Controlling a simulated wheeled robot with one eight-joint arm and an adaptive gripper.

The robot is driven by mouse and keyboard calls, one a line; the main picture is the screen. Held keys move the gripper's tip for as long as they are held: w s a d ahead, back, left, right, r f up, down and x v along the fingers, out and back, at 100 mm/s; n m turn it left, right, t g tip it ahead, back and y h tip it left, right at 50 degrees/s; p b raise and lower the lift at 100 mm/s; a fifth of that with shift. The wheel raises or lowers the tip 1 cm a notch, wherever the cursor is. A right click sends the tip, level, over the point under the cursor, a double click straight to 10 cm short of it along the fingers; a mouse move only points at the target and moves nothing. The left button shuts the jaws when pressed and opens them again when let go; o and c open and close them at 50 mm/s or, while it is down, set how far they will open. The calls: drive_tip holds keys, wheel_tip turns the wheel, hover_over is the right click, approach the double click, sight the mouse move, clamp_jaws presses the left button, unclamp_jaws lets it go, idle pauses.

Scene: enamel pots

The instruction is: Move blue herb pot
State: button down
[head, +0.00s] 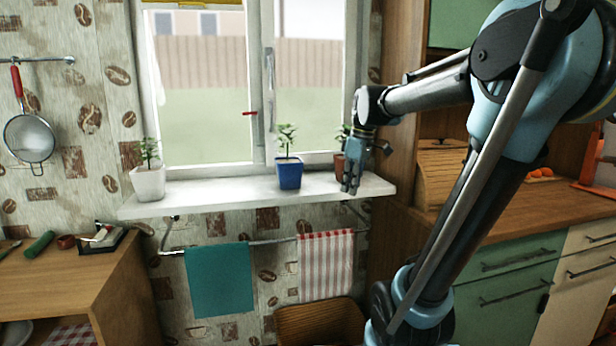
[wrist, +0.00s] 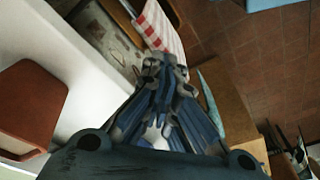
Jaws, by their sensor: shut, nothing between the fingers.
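The blue herb pot (head: 289,173) stands upright on the white windowsill (head: 240,192), with a small green plant in it. My gripper (head: 349,188) points down at the right end of the sill, to the right of the blue pot and apart from it. It is shut and empty. In the wrist view my gripper's fingers (wrist: 160,75) are together beside the sill's edge. The blue pot cannot be made out in the wrist view.
A brown pot (head: 340,165) stands partly behind my gripper; it also shows in the wrist view (wrist: 30,105). A white pot (head: 148,183) stands at the sill's left end. The sill between the white and blue pots is clear. Towels (head: 220,280) hang below.

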drive_tip(key=w+a+r+n+g+y, duration=0.1)
drive_tip(key=w+a+r+n, duration=0.35)
drive_tip(key=w, duration=0.35)
drive_tip(key=w+a+r+n+g, duration=0.1)
drive_tip(key=w+a+r+n, duration=0.35)
drive_tip(key=w+a, duration=0.2)
drive_tip(key=x, duration=0.6)
drive_tip(key=w+x, duration=0.1)
drive_tip(key=x, duration=0.2)
drive_tip(key=shift+f, duration=0.5)
